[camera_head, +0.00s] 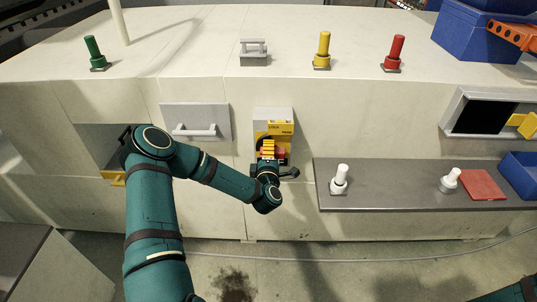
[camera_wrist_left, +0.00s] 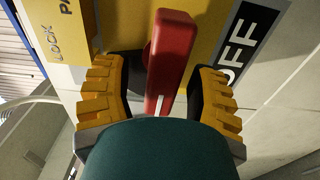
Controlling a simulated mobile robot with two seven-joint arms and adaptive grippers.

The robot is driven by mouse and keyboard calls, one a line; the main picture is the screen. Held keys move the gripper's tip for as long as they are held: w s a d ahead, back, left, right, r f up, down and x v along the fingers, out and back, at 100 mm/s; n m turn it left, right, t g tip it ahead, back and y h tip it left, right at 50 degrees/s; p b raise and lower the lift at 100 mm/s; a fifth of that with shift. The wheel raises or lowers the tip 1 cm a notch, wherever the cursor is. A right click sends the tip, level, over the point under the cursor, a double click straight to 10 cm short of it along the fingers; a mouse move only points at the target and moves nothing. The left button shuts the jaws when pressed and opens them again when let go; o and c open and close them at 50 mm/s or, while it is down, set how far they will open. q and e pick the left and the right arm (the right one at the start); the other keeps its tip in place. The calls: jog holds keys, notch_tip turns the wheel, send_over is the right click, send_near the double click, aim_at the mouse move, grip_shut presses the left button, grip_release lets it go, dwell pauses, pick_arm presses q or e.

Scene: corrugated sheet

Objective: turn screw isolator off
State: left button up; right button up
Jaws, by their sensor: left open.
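The screw isolator (camera_head: 285,116) is a grey box with a yellow label on the front of the pale cabinet in the head view. Its red handle (camera_wrist_left: 174,45) stands out in the left wrist view, over a yellow plate. A black OFF mark (camera_wrist_left: 245,42) is to the right of the handle. My left gripper (camera_head: 268,150) is in front of the isolator and hides part of it. In the left wrist view its yellow-padded fingers (camera_wrist_left: 160,78) are open, one on each side of the handle. Whether either finger touches it, I cannot tell. My right gripper is out of view.
A grey shelf (camera_head: 400,199) with white knobs and a red plate (camera_head: 482,185) juts out at the right. A drawer handle (camera_head: 195,131) is to the left. Green (camera_head: 94,51), yellow (camera_head: 323,49) and red (camera_head: 394,52) posts stand on top.

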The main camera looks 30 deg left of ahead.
pick_arm(q)
jog(key=v, duration=1.2)
jog(key=s+d+f+m+g+h, duration=0.1)
jog(key=d+f+m+g+h, duration=0.1)
jog(key=d+f+m+h, duration=0.45)
jog(key=s+d+f+m+g+h, duration=0.1)
jog(key=d+f+m+g+h, duration=0.15)
jog(key=d+m+h, duration=0.55)
jog(key=s+d+f+m+g, duration=0.2)
jog(key=s+d+m+g, duration=0.2)
jog(key=s, duration=0.3)
jog(key=s+d+f+m+g, duration=0.2)
jog(key=s+d+m+g, duration=0.2)
jog(key=s, duration=0.3)
jog(key=shift+s+f+g+y, duration=0.3)
jog(key=shift+g+y, duration=0.15)
jog(key=shift+g, duration=0.1)
jog(key=shift+w, duration=0.1)
jog(key=shift+c, duration=0.3)
